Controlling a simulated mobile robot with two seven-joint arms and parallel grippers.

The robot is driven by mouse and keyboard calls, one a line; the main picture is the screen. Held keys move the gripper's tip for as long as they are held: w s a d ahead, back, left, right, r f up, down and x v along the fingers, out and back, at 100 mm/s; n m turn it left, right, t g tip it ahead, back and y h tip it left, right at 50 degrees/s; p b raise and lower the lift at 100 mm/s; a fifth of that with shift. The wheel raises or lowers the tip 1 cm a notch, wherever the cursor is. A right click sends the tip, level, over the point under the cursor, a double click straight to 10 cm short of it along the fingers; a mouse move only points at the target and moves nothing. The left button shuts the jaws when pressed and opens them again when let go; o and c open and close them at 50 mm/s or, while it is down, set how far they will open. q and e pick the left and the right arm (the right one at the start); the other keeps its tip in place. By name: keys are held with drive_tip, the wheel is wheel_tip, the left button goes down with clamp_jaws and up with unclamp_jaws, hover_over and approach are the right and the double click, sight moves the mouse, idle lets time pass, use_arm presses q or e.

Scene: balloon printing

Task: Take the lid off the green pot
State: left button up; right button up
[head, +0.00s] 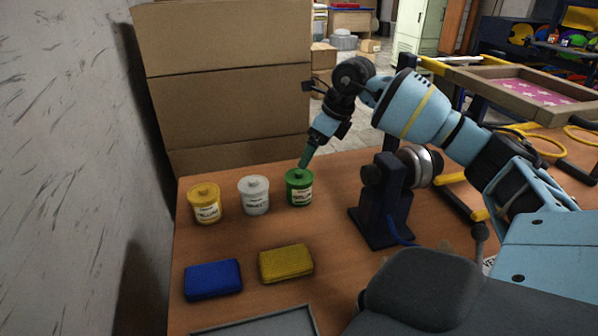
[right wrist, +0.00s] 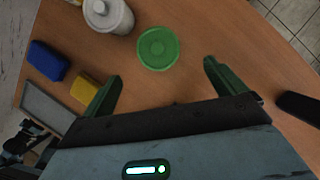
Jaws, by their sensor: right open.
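The green pot (head: 299,193) stands upright on the wooden table, at the right end of a row of pots. Its green lid (right wrist: 158,48) is on it, seen from above in the right wrist view. My right gripper (head: 304,163) is just above the green pot in the head view. In the right wrist view my right gripper (right wrist: 158,78) is open and empty, its two fingers wide apart. The lid lies ahead of the fingertips, between their lines. Contact with the lid does not show. My left gripper is not in view.
A white pot (head: 254,196) and a yellow pot (head: 205,205) stand left of the green pot. A blue sponge (head: 212,280) and a yellow sponge (head: 286,264) lie nearer. A grey tray (head: 262,325) is at the front. Cardboard boxes (head: 225,90) stand behind the table.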

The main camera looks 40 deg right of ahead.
sight(299, 172)
drive_tip(key=shift+x, duration=1)
drive_tip(key=shift+w+a+p+x, duration=0.1)
drive_tip(key=shift+a+p+x, duration=0.05)
drive_tip(key=shift+x, duration=1.3)
drive_tip(key=shift+w+a+p+x, duration=0.1)
drive_tip(key=shift+w+p+x, duration=0.05)
drive_tip(key=shift+x, duration=1.35)
drive_tip(key=shift+r, duration=0.2)
drive_tip(key=c, duration=1)
